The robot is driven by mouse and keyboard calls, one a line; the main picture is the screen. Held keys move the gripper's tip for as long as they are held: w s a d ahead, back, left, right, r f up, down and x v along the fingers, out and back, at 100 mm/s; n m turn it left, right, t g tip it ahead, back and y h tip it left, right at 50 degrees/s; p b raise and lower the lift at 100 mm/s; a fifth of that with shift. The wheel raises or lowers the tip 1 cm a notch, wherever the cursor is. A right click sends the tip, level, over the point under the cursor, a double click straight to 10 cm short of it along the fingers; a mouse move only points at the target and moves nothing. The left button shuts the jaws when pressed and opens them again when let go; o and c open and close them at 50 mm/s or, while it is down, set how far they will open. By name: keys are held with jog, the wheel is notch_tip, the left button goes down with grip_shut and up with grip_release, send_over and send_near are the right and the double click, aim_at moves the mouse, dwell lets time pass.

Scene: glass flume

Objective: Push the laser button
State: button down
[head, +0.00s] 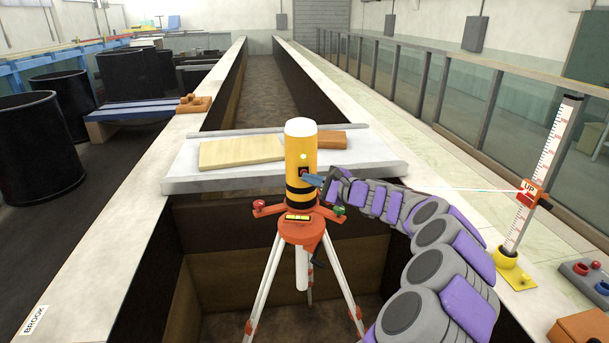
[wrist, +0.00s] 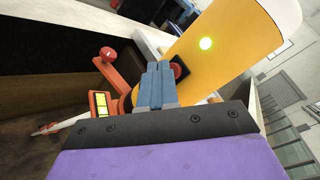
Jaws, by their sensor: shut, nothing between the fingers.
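The laser (head: 301,160) is an upright yellow cylinder with a white top and black bands, on an orange-headed tripod (head: 303,229). It fills the upper middle of the wrist view (wrist: 215,50). A small button (head: 304,171), red in a dark surround, is on its side; it also shows in the wrist view (wrist: 180,67). A yellow-green light (head: 303,156) glows above it. My gripper (head: 312,180), with blue fingers, comes from the right and is shut and empty. Its fingertips (wrist: 158,66) are right at the button and partly hide it; I cannot tell whether they touch.
A thin pale-red line (head: 460,188) runs right to a red "UP" target (head: 530,192) on a graduated staff (head: 541,175). A white slab (head: 385,173) with wooden boards spans the flume behind the laser. Red and green knobs (head: 338,210) flank the tripod head.

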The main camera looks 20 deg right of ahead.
jog(key=s+a+b, duration=0.1)
jog(key=s, duration=0.4)
jog(key=shift+s+a+b, duration=0.35)
jog(key=shift+s+a, duration=0.05)
dwell(0.6)
